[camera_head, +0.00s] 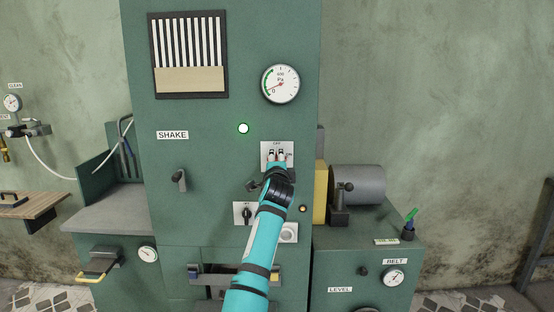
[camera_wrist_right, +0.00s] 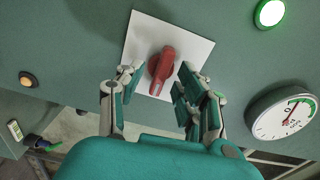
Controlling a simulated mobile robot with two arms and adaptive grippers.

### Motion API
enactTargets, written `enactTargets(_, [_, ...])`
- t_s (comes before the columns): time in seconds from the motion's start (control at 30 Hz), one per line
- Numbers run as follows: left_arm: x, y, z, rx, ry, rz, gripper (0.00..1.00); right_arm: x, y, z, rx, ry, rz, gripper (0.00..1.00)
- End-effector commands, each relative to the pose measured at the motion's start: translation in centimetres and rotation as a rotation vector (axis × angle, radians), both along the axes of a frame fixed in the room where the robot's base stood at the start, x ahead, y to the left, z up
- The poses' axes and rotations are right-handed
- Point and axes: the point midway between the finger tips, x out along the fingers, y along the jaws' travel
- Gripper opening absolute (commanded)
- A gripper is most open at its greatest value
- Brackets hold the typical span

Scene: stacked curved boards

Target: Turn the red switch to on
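The red switch (camera_wrist_right: 162,68) is a rotary knob with a short handle on a white square plate (camera_wrist_right: 140,38) in the right wrist view. In the head view the plate (camera_head: 265,146) is on the green machine's front, with a label at its top that seems to read OFF; the switch is hidden there behind my right gripper (camera_head: 277,154). In the wrist view my right gripper (camera_wrist_right: 159,86) is open, with one finger on each side of the red handle and gaps showing. I cannot tell its exact depth from the switch. My left gripper is not in view.
A black switch (camera_head: 246,214) is on a plate below left of my right arm. A lever (camera_head: 179,180) is further left. A lit green lamp (camera_head: 243,128) and a pressure gauge (camera_head: 280,84) are above. A yellow block (camera_head: 320,192) and grey cylinder (camera_head: 358,184) are to the right.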

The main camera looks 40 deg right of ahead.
Motion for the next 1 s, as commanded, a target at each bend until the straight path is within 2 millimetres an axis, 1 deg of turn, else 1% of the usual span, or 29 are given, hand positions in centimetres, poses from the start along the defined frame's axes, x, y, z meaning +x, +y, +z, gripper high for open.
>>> enactTargets(0.1, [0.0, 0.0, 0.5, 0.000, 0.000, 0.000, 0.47, -0.9, 1.0, 0.1, 0.001, -0.001, 0.001, 0.37])
enactTargets(0.5, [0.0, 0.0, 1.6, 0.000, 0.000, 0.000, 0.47, -3.6, 3.7, 0.1, -0.001, 0.001, 0.000, 0.37])
enactTargets(0.63, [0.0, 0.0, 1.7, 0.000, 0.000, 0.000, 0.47, -4.1, 4.0, 0.0, -0.001, 0.001, 0.000, 0.37])
enactTargets(1.0, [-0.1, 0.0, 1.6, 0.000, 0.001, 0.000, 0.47, -4.1, 4.0, 0.0, -0.001, 0.001, 0.000, 0.37])
